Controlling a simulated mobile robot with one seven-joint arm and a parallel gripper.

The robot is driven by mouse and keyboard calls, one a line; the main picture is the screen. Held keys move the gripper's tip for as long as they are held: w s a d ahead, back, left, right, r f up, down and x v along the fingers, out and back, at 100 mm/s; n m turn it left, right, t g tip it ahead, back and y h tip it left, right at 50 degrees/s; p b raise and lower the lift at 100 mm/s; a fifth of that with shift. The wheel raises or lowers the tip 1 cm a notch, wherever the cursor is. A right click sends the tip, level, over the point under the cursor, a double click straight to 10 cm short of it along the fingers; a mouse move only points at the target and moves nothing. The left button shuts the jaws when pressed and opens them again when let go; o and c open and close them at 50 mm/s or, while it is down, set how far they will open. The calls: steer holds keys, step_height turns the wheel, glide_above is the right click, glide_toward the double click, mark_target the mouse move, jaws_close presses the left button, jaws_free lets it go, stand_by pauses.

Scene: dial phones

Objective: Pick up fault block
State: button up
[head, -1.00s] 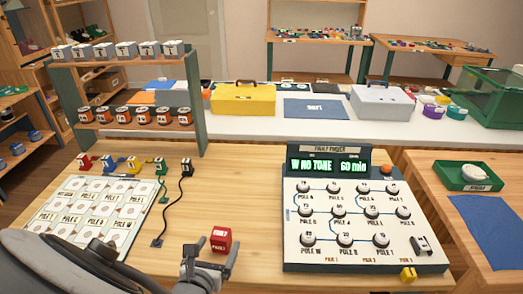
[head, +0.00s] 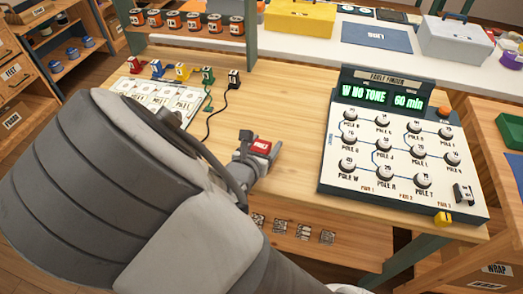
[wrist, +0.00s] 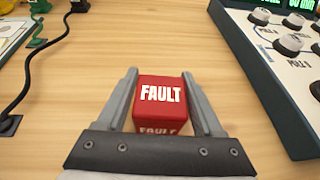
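The red fault block (head: 261,147) rests on the wooden table, left of the fault finder panel. In the wrist view the fault block (wrist: 161,100) shows its white FAULT lettering on the top and near faces. My gripper (head: 259,143) is around it, and in the wrist view my gripper (wrist: 159,82) has one finger on each side of the block. The left finger is close to the block and a narrow gap shows at the right finger. The fingers are apart and not visibly pressed on it.
The fault finder panel (head: 400,157) with its knobs stands to the right. A black cord (wrist: 48,65) lies on the table to the left, near the pole card (head: 155,95). Bare tabletop (head: 285,100) lies beyond the block.

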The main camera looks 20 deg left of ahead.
jaws_close()
steer(key=shift+r, duration=0.1)
steer(key=shift+r+p, duration=0.3)
steer(key=shift+r, duration=0.3)
step_height(320, 180, up, 3)
steer(key=shift+f+p, duration=0.1)
steer(key=shift+p, duration=0.45)
steer(key=s+d+r+p, duration=0.7)
steer(key=d+p, duration=0.1)
steer(key=p, duration=0.4)
steer(key=shift+s+d, duration=0.15)
steer(key=shift+s, duration=0.15)
steer(key=shift+s+d+p, duration=0.1)
steer(key=shift+d+p, duration=0.05)
steer(key=shift+p, duration=0.35)
